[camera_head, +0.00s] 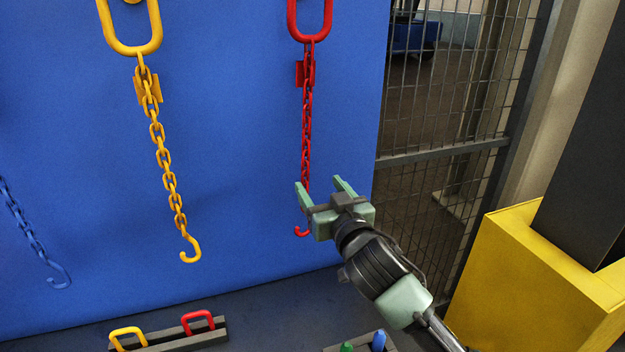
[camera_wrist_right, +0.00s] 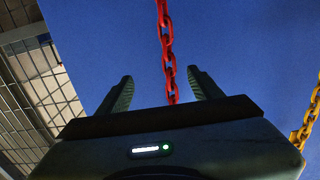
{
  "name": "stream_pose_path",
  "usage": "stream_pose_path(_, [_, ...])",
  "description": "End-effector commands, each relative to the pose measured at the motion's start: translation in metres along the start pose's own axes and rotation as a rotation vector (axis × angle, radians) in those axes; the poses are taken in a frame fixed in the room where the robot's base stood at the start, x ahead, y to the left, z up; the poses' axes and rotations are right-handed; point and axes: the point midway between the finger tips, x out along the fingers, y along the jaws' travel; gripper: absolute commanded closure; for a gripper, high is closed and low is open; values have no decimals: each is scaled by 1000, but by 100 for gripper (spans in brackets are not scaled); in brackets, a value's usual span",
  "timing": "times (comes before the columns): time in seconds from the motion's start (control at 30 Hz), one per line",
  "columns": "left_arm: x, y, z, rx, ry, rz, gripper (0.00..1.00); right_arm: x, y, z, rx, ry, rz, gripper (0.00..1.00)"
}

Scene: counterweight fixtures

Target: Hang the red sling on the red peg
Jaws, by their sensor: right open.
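The red sling (camera_head: 307,110) hangs straight down in front of the blue panel, with a long red ring at its top, a red tag, a chain and a small hook at its bottom. The top of its ring is cut off by the picture's edge, and no red peg shows. My right gripper (camera_head: 320,187) is open at the lower chain, just above the hook. In the right wrist view the red chain (camera_wrist_right: 168,55) runs down between the two open fingers (camera_wrist_right: 160,78), and neither finger visibly grips it. My left gripper is not in view.
A yellow sling (camera_head: 160,140) hangs to the left, and a blue chain (camera_head: 30,235) is at the far left. Below are a dark rack (camera_head: 190,338) with yellow and red loops and a tray with green and blue pieces (camera_head: 378,340). A mesh fence (camera_head: 440,155) and a yellow block (camera_head: 530,285) stand right.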

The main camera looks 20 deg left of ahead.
Motion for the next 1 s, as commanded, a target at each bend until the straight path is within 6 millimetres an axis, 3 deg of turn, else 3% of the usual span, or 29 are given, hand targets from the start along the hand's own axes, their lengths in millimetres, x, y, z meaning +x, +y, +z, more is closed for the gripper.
stream_pose_path(0.4, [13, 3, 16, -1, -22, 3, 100, 46, 0, 0, 0, 1, 1, 35])
stream_pose_path(0.9, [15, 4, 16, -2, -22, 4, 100, 55, 0, -1, 0, 1, 0, 35])
stream_pose_path(1.0, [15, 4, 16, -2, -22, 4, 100, 55, 0, -1, -1, 1, 0, 60])
